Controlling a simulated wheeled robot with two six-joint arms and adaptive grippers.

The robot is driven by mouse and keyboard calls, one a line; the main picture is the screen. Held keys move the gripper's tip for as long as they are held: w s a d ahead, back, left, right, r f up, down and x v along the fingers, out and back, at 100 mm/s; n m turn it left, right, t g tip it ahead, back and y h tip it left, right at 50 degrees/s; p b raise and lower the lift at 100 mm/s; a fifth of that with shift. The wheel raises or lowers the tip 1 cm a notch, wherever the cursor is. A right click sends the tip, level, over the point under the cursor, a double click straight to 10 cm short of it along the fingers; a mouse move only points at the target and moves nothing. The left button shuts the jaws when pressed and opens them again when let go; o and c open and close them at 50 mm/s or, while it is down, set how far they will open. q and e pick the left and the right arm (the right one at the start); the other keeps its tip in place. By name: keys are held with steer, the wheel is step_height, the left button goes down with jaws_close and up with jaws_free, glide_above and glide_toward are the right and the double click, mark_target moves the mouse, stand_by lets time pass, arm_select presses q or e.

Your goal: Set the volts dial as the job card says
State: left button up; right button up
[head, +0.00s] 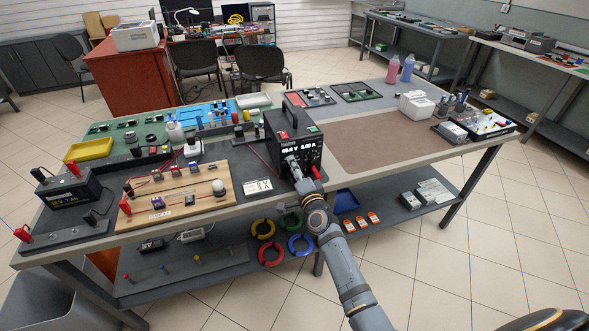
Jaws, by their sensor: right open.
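A black bench power supply (278,126) stands near the front edge of the bench, its front panel facing me. Its lit display shows volts and amps digits, too small to read surely. My right gripper (293,162) is open at the lower left of this panel, close in front of it. It covers part of the panel, so the volts dial and its pointer are hidden or too small to tell. Whether the fingers touch a dial cannot be told. A white card (257,187) with dark print stands left of the gripper; its print is not fully legible. My left gripper is out of view.
A wooden circuit board (218,169) and a black battery (72,192) lie left of the supply. A red lead plug (316,173) is close right of my gripper. The brown mat (385,140) to the right is mostly clear.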

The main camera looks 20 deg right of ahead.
steer(key=s, duration=1.2)
steer(key=shift+d+f, duration=0.2)
steer(key=shift+d, duration=0.05)
steer(key=s+d+f+n+g+p, duration=0.1)
steer(key=s+f+n+g, duration=0.3)
steer(key=f, duration=0.7)
steer(key=s+f+n+g+p, duration=0.15)
steer(key=s+f, duration=0.45)
steer(key=f, duration=0.6)
steer(key=s+d+f+n+g, duration=0.1)
steer(key=s+f+n+g, duration=0.3)
steer(key=f, duration=0.7)
steer(key=s+d+f+n+g, duration=0.1)
steer(key=s+f, duration=0.3)
steer(key=s, duration=0.6)
steer(key=s+d+f+n+g+h+p, duration=0.1)
steer(key=s+d+f+n+g, duration=0.1)
steer(key=s, duration=0.9)
steer(key=s+d+f+n+g+p, duration=0.1)
steer(key=s+f+g, duration=0.3)
steer(key=s+f, duration=0.4)
steer(key=shift+s+d+f+n+g+h, duration=0.15)
steer(key=shift+s+d+n+g+h, duration=0.25)
steer(key=shift+s+d+n, duration=0.45)
